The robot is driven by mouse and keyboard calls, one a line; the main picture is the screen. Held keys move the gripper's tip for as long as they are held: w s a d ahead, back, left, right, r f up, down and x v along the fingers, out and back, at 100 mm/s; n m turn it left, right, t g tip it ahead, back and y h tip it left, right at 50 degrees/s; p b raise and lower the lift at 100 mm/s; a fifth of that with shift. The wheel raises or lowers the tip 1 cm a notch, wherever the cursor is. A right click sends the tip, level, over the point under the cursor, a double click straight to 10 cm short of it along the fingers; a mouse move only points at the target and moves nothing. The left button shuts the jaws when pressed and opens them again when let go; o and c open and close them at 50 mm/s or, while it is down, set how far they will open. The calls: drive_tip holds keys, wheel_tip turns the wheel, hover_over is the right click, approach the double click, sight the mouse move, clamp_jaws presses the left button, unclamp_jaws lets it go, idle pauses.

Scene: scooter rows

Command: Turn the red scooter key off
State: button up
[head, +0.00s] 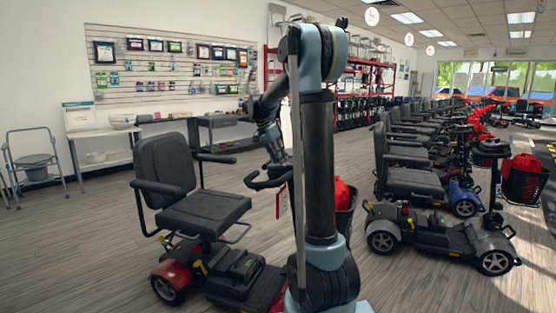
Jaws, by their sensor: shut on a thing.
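The red scooter has a black seat (193,190) facing right and red rear fenders (172,274). Its tiller stands to the right of the seat, with black handlebars (268,181) and a red tag (281,203) hanging below. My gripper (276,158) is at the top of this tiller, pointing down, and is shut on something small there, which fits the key. The key itself is too small and hidden to make out, so its turn position cannot be told. My arm hides part of the tiller's right side.
A row of parked scooters (415,183) stands to the right, with a grey one (440,232) nearest. A red bag (343,194) shows just right of my arm. A walker-like commode (36,165) and white table (104,135) stand left. The floor at front left is clear.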

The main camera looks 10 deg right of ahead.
drive_tip(key=shift+n, duration=0.4)
drive_tip(key=shift+s+n, duration=0.1)
drive_tip(key=shift+n, duration=0.2)
drive_tip(key=n, duration=0.2)
drive_tip(key=n+t+y, duration=0.1)
drive_tip(key=n, duration=0.2)
drive_tip(key=shift+d+y, duration=0.2)
drive_tip(key=shift+y, duration=0.1)
drive_tip(key=n, duration=0.2)
drive_tip(key=n+y, duration=0.1)
drive_tip(key=n, duration=0.2)
drive_tip(key=shift+s+d+t+y, duration=0.1)
drive_tip(key=shift+t+y, duration=0.2)
drive_tip(key=shift+t, duration=0.1)
drive_tip(key=shift+n, duration=0.4)
drive_tip(key=o, duration=1.1)
drive_tip(key=shift+c, duration=0.2)
drive_tip(key=v, duration=1.2)
